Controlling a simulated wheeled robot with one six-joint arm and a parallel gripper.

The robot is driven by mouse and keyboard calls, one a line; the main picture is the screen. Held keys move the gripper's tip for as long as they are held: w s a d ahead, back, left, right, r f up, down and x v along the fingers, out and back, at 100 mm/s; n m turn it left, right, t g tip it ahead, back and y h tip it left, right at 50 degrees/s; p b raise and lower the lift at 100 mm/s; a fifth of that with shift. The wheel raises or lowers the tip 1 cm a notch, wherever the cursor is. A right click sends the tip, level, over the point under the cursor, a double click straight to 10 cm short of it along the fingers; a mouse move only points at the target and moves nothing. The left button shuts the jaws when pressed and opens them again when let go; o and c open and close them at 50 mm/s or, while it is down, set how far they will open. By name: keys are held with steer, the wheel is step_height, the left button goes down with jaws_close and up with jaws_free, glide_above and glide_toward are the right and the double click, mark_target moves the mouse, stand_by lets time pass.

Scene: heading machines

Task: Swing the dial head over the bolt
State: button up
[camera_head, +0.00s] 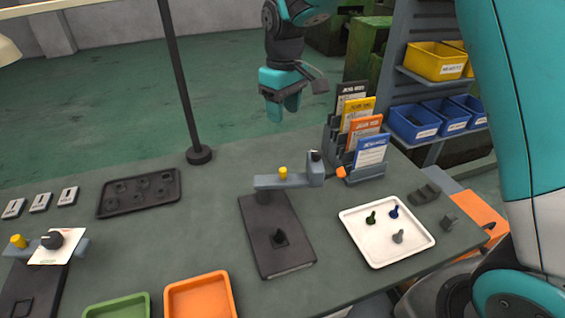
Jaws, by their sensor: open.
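A grey swing arm with a yellow knob (283,173) on top, apparently the dial head, reaches left from a short grey post (316,168). It lies across the far end of a dark base plate (262,225). My gripper (283,112) hangs open and empty beyond the table's far edge, above and behind the swing arm, touching nothing. The dial's face cannot be made out.
A white tray (365,250) holds a green, a blue and a grey bolt. A card rack (365,180) stands right of the post. A second station with a yellow knob (18,241) and card is at left. A dark pole (181,85) rises behind; orange (200,275) and green bins stand in front.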

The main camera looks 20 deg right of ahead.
mark_target(283, 169)
steer(key=f+p, duration=0.1)
steer(key=f, duration=0.5)
steer(key=f+p, duration=0.2)
steer(key=f, duration=0.4)
steer(key=w+f+p, duration=0.1)
steer(key=f+p, duration=0.1)
steer(key=f, duration=0.3)
steer(key=shift+d+f, duration=0.1)
steer(key=shift+f, duration=0.3)
steer(key=shift+c, duration=0.4)
jaws_close()
